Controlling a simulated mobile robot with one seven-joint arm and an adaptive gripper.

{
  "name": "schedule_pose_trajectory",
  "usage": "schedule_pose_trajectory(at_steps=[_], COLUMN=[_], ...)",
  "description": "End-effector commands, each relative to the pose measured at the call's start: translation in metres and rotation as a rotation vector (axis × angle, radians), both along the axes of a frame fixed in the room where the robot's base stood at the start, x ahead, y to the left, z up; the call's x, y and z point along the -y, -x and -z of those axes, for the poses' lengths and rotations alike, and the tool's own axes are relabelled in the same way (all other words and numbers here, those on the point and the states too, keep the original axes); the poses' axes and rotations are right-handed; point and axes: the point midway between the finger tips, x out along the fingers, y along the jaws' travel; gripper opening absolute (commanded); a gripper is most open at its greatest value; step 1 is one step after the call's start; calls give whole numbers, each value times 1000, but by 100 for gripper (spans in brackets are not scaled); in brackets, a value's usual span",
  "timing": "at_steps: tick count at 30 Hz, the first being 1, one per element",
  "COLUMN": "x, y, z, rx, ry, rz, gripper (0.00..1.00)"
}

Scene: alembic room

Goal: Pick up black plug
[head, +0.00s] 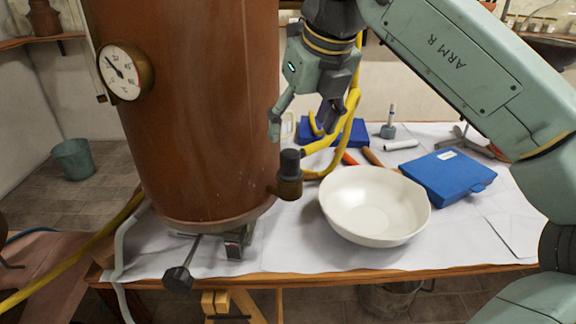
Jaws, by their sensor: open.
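A dark, upright cylindrical piece (289,162) sits on a fitting low on the right side of the copper vessel (195,120). It looks like the black plug, but I cannot tell for certain. My gripper (301,126) points down above it, with its fingers spread and nothing between them. The fingertips are apart from the dark piece and a little higher in the picture. The left finger overlaps the vessel's right edge in the picture.
A white bowl (372,203) stands right of the fitting, with a blue case (447,176) beyond it. A yellow hose (340,140) runs behind my gripper to the fitting. A black-knobbed lever (178,278) juts out at the table's (400,268) front edge.

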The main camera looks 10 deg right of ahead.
Motion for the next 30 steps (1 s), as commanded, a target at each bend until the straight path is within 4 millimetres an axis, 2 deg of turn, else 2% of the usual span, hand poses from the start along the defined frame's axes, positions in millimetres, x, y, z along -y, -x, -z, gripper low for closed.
schedule_pose_trajectory(at_steps=[3,10,18,26,30], x=[-2,-1,-1,-2,-2], y=[-6,-14,-29,-30,-30], z=[14,30,64,68,68], rx=[-1,0,1,2,2], ry=[-3,-5,-3,-4,-4], rz=[-1,-3,-4,-3,-3], gripper=[70,70,70,70,62])
